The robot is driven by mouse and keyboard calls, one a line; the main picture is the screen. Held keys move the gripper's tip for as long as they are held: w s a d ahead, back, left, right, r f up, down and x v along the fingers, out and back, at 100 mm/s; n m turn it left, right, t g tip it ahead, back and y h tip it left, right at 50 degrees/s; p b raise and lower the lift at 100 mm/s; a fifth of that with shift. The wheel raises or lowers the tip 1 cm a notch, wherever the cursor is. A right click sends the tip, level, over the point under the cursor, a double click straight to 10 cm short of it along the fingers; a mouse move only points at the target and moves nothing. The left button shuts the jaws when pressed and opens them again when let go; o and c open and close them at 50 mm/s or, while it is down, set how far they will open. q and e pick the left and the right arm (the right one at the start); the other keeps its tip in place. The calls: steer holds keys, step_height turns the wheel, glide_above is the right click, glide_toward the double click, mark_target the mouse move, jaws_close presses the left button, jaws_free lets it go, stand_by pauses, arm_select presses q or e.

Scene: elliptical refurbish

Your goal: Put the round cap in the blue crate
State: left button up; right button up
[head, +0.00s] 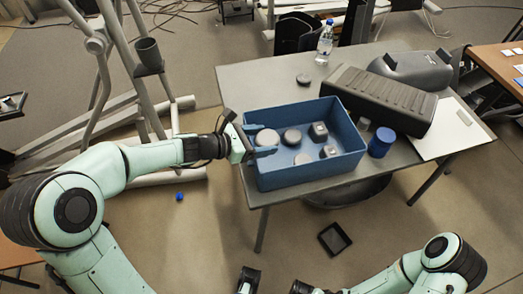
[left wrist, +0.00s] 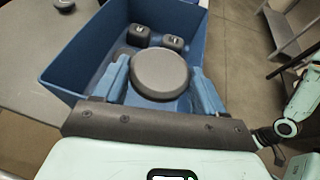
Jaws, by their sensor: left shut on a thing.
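A grey round cap (left wrist: 160,73) sits between the fingers of my left gripper (left wrist: 163,84) in the left wrist view, and the fingers are shut on it. In the head view the cap (head: 267,138) and left gripper (head: 262,139) are at the left end of the blue crate (head: 312,179), over its interior. The crate stands on the grey table and holds another round piece (head: 292,136), a paler piece (head: 301,158) and two blocky grey pieces (head: 319,131). My right gripper is only partly seen at the bottom edge; its fingers are unclear.
A dark ribbed case (head: 380,97) lies right behind the crate. A blue cylinder (head: 381,142) stands to its right. A dark round piece (head: 303,79) and a bottle (head: 325,42) are at the back of the grey table (head: 255,83). A dark tray (head: 335,238) lies on the floor.

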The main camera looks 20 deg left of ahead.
arm_select(q)
steer(key=shift+f+b, duration=0.65)
steer(key=shift+f, duration=1.45)
steer(key=shift+f, duration=0.1)
steer(key=shift+f+b, duration=0.55)
steer(key=shift+b, duration=0.05)
steer(key=o, duration=1.6)
steer(key=shift+f, duration=0.1)
steer(key=shift+c, duration=0.2)
